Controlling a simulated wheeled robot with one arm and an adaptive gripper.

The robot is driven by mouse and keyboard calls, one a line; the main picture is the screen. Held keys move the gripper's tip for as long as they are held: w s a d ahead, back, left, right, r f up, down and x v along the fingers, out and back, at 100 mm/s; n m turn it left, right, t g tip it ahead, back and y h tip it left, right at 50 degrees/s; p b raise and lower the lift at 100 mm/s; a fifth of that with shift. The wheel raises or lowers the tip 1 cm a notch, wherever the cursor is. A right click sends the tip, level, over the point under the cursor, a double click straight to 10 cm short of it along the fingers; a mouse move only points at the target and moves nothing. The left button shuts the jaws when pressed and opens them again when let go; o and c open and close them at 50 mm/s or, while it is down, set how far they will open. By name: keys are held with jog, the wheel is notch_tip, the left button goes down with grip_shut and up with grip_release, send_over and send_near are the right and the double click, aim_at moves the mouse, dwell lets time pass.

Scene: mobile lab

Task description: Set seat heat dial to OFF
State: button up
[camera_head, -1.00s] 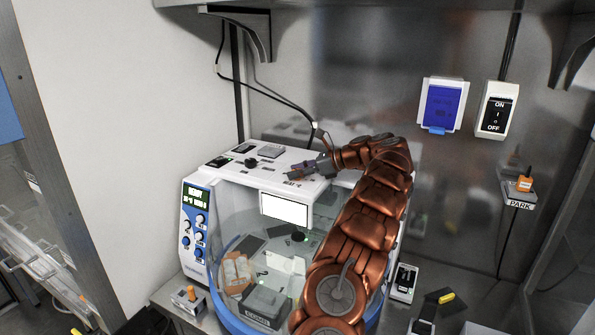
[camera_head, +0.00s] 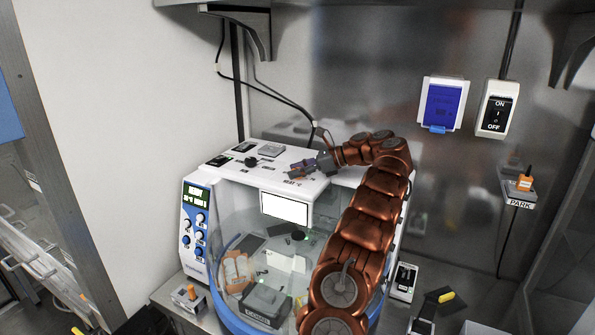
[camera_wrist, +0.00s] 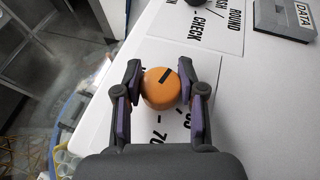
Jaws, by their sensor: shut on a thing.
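An orange round dial (camera_wrist: 159,92) with a black pointer line on top sits on a white panel in the wrist view. The line points up and to the right in that view. My gripper (camera_wrist: 161,86) is shut on the dial, with one purple-lined finger on each side. Below the dial, part of a printed scale shows, including a "70"; the rest is covered by my gripper, and I cannot see an OFF mark. In the head view my gripper (camera_head: 303,168) is over the top right of the white machine (camera_head: 235,165), and the dial is not clearly visible.
A black knob (camera_wrist: 195,2) beside "CHECK" and "ROUND" labels and a grey "DATA" block (camera_wrist: 286,18) are near my gripper. The machine has a glass-covered bowl (camera_head: 228,250) in front and a knob panel (camera_head: 194,232) at left. A wall switch (camera_head: 496,109) is at upper right.

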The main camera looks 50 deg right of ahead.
jog(key=o, duration=1.2)
jog(key=shift+c, duration=0.2)
jog(key=shift+r, duration=0.1)
jog(key=shift+a+m+t+h, duration=0.1)
jog(key=shift+m+t+h, duration=0.5)
jog(key=shift+m+h, duration=0.15)
jog(key=shift+m+h, duration=0.35)
jog(key=shift+m, duration=0.1)
jog(key=shift+m+t+h+b, duration=0.3)
jog(key=shift+h+b, duration=0.05)
jog(key=shift+h, duration=0.05)
jog(key=shift+m+t+h+b, duration=0.4)
jog(key=shift+m+h+b, duration=0.7)
jog(key=shift+h+b, duration=0.1)
